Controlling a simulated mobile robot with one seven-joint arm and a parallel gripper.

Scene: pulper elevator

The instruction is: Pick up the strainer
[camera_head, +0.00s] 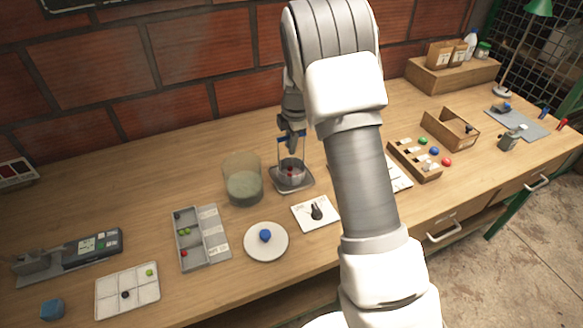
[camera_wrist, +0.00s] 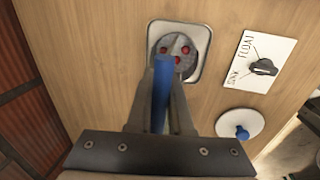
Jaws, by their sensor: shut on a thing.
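The strainer (camera_head: 291,172) is a small round cup with red bits in it and thin uprights rising to a blue handle. It is at the square metal tray (camera_head: 306,184) near the middle of the bench; I cannot tell whether it touches the tray. My gripper (camera_head: 291,138) is directly above the cup, pointing down, shut on the blue handle. In the wrist view the blue handle (camera_wrist: 161,92) runs between the fingers, and the dark cup with red pieces (camera_wrist: 176,48) lies beyond the tips. The fingers partly hide the cup there.
A glass beaker of murky liquid (camera_head: 243,187) stands close on the left. A card with a black knob (camera_head: 316,212) and a white lid with a blue knob (camera_head: 266,241) lie in front. A compartment tray (camera_head: 188,240) is further left. My arm hides part of the right.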

